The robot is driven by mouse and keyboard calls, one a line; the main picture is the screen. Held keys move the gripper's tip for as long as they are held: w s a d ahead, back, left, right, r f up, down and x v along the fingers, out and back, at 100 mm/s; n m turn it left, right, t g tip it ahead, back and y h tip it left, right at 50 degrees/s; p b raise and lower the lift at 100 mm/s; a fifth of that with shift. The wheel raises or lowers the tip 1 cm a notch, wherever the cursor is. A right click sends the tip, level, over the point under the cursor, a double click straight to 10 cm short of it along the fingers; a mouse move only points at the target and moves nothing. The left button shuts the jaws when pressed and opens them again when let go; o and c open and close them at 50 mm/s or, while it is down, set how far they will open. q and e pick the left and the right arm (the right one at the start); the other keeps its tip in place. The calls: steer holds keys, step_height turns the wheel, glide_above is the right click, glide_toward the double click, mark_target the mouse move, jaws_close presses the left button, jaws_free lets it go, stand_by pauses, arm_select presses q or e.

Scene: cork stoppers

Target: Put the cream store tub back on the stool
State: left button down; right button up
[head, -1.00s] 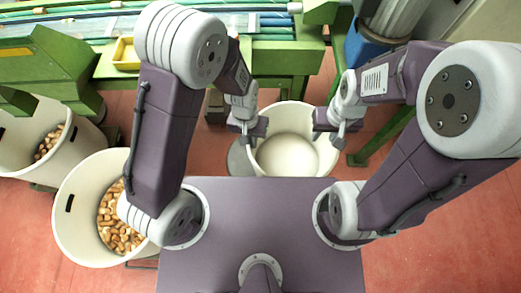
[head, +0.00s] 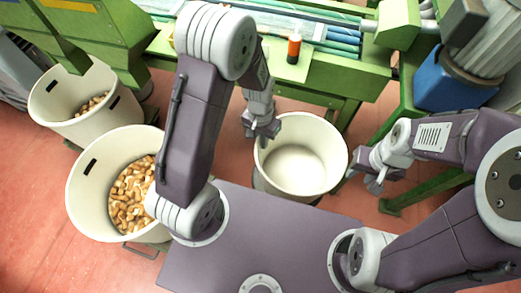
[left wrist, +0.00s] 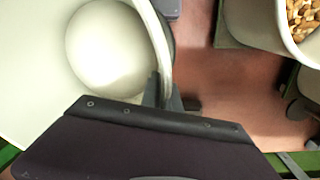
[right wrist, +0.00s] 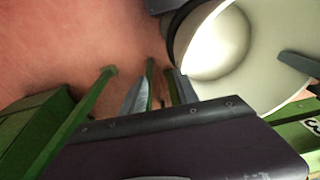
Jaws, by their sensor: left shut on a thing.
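The cream store tub (head: 285,128) is empty and upright in the head view. My left gripper (head: 274,132) is shut on its left rim; the left wrist view shows the tub wall (left wrist: 150,40) between the fingers (left wrist: 163,95). Below the tub, a dark round edge, apparently the stool (head: 262,187), shows at its lower left. It also shows beside the tub base in the right wrist view (right wrist: 172,28). I cannot tell whether the tub rests on it. My right gripper (head: 368,178) is open and empty, just right of the tub, apart from its rim.
Two cream tubs with corks, a near one (head: 85,205) and a far one (head: 50,115), stand at the left. A green bench (head: 335,78) runs behind, carrying an orange and black cylinder (head: 294,48). A blue container (head: 450,85) stands at the right. Red floor lies around.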

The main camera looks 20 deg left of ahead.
arm_select(q)
steer(key=f+b, duration=0.3)
steer(key=a+f+b, duration=0.1)
steer(key=f, duration=0.1)
steer(key=shift+w, duration=0.25)
steer(key=c, duration=1.6)
jaws_free()
